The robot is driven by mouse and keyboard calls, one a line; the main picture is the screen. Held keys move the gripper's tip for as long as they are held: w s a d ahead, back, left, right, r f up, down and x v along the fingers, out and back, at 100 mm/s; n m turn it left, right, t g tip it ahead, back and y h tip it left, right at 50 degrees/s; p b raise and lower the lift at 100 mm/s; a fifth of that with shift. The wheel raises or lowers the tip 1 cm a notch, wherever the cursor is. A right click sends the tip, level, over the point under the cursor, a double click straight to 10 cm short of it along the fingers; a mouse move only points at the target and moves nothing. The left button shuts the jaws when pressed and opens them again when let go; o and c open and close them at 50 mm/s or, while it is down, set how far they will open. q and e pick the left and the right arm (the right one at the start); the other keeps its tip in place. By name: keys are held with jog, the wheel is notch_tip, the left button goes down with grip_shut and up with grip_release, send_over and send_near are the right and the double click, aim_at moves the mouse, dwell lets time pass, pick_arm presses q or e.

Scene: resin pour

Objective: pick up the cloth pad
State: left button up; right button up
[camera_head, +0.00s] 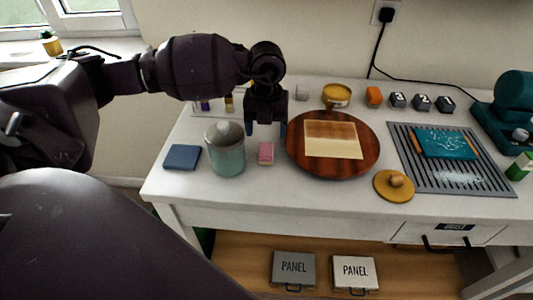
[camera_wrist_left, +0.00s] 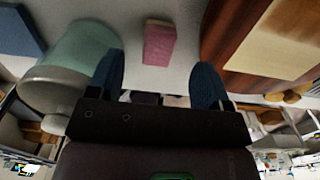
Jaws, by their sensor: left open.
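A small pink block-shaped pad (camera_head: 266,153) lies on the white table, between the teal canister and the round wooden board; it is probably the cloth pad. My left gripper (camera_head: 266,130) points down just behind it, open and empty, with blue fingertips apart. In the left wrist view the pink pad (camera_wrist_left: 159,44) shows ahead of the gap between the two fingers (camera_wrist_left: 158,66), not touched by either. A flat dark blue square (camera_head: 182,157) lies left of the canister. My right gripper is not in view.
The teal lidded canister (camera_head: 226,152) stands close left of the pink pad. The round wooden board (camera_head: 370,160) with a pale panel (camera_head: 333,146) is close right. A yellow knobbed lid (camera_head: 393,187) and a grey ribbed mat (camera_head: 465,182) lie farther right.

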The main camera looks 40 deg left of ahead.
pick_arm(q)
notch_tip(320, 180, down, 5)
jog(key=shift+r+b, duration=0.15)
jog(key=shift+b, duration=0.15)
jog(key=shift+f, duration=0.35)
jog(key=c, duration=0.8)
jog(key=shift+c, duration=1.4)
jog(key=shift+r, duration=0.3)
notch_tip(320, 180, up, 9)
jog(key=shift+f+p, duration=0.1)
jog(key=shift+p, duration=0.5)
notch_tip(320, 180, up, 10)
jog(key=r, duration=0.1)
send_over(266, 145)
jog(key=shift+w+f+p, duration=0.1)
jog(key=shift+f+p, duration=0.1)
jog(key=shift+p, duration=0.2)
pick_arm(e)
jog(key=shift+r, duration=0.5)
